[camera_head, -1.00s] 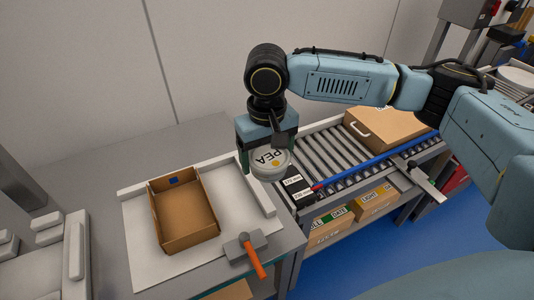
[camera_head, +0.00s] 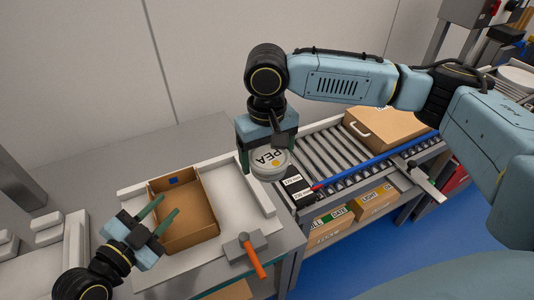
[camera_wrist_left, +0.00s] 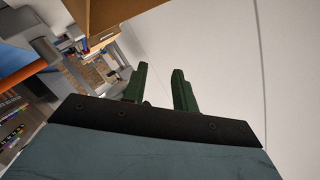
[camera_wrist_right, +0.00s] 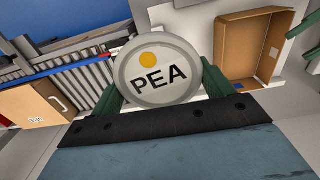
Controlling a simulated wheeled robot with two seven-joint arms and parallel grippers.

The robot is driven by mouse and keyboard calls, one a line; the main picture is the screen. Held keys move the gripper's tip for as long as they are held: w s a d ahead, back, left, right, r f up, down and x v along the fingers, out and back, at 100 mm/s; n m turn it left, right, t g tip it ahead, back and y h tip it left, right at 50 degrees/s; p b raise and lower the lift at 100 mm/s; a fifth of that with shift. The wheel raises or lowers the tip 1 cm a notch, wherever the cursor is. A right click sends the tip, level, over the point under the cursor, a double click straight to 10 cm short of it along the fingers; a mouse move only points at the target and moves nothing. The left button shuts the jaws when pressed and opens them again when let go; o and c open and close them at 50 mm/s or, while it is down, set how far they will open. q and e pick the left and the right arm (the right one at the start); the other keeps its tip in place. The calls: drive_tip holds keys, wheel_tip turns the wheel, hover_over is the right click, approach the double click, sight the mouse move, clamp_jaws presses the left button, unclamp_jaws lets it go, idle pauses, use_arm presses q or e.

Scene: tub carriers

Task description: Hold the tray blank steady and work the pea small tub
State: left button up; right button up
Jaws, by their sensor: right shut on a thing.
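The pea small tub (camera_head: 268,163) is a round grey-white tub with a PEA lid and a yellow dot. My right gripper (camera_head: 267,150) is shut on it, at the right of the white board; the lid also faces the right wrist view (camera_wrist_right: 158,72). The tray blank (camera_head: 187,235) is a brown open cardboard tray on the white board, with a blue patch on its back wall. My left gripper (camera_head: 163,214) is open and empty, its green fingers at the tray's left side; whether they touch it is unclear. The left wrist view shows its fingers (camera_wrist_left: 160,88) apart.
A grey block with an orange handle (camera_head: 250,252) lies at the board's front right corner. A roller conveyor (camera_head: 335,155) with a closed carton (camera_head: 388,128) stands to the right. Labelled boxes (camera_head: 333,228) sit on a shelf below it.

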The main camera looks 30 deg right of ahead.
use_arm(q)
drive_tip(key=d+f+m+g+y, duration=0.1)
drive_tip(key=d+f+g, duration=0.1)
drive_tip(key=d+g, duration=0.25)
drive_tip(key=n+g+y, duration=0.1)
drive_tip(key=g+y, duration=0.5)
drive_tip(key=y, duration=0.5)
approach(177, 252)
wheel_tip(177, 252, down, 7)
drive_tip(key=shift+d+r, duration=0.1)
idle(0.3)
idle(0.8)
clamp_jaws()
